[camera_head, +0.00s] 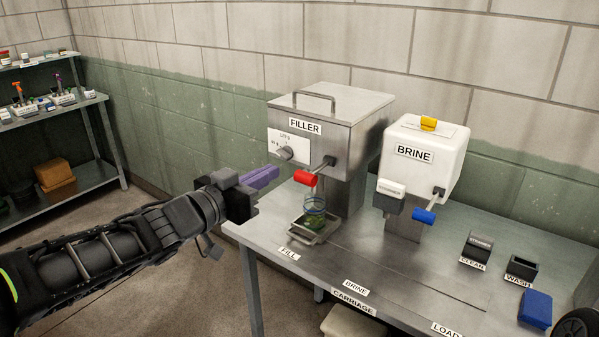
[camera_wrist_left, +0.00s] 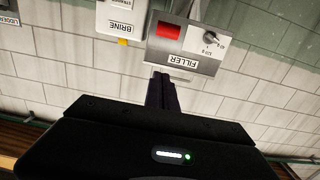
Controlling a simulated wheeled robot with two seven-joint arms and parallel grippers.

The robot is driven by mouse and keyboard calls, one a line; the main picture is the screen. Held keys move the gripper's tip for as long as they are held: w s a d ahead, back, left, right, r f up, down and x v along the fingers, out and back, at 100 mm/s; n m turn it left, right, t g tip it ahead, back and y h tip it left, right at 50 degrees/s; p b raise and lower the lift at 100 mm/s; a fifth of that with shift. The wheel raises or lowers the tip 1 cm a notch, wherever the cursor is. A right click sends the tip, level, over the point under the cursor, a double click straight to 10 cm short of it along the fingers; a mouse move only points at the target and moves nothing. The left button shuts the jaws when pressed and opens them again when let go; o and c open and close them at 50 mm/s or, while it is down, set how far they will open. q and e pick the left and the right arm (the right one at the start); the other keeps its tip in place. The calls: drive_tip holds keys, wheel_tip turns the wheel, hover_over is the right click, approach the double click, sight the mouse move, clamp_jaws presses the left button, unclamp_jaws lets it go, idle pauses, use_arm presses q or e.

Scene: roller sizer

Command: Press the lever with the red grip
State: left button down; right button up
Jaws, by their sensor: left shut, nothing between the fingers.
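The lever with the red grip (camera_head: 305,178) sticks out from the front of the steel FILLER machine (camera_head: 352,108). The red grip also shows in the left wrist view (camera_wrist_left: 168,31), in front of the FILLER panel (camera_wrist_left: 182,52). My left gripper (camera_head: 263,177) comes in from the left, its purple fingers shut and empty. The fingertips are to the left of the red grip, apart from it in the head view. In the left wrist view the shut fingers (camera_wrist_left: 161,78) point towards the FILLER panel. My right gripper is not in view.
A glass jar with green contents (camera_head: 315,217) stands on the carriage tray under the FILLER. The white BRINE machine (camera_head: 418,157) with a blue-grip lever (camera_head: 424,215) stands to the right. A blue block (camera_head: 535,309) lies at the table's right. Shelves (camera_head: 60,190) stand far left.

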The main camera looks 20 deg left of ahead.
use_arm(q)
hover_over(298, 173)
drive_tip(key=s, duration=0.4)
drive_tip(key=shift+w+d+f+p, duration=0.15)
drive_tip(key=shift+w+f, duration=0.1)
drive_tip(key=shift+f, duration=0.5)
drive_tip(key=shift+w+d+f+p, duration=0.1)
drive_tip(key=shift+w+f+p, duration=0.1)
drive_tip(key=shift+f, duration=0.55)
drive_tip(key=shift+w+d+f+p, duration=0.15)
drive_tip(key=shift+w+f, duration=0.1)
drive_tip(key=shift+f, duration=0.5)
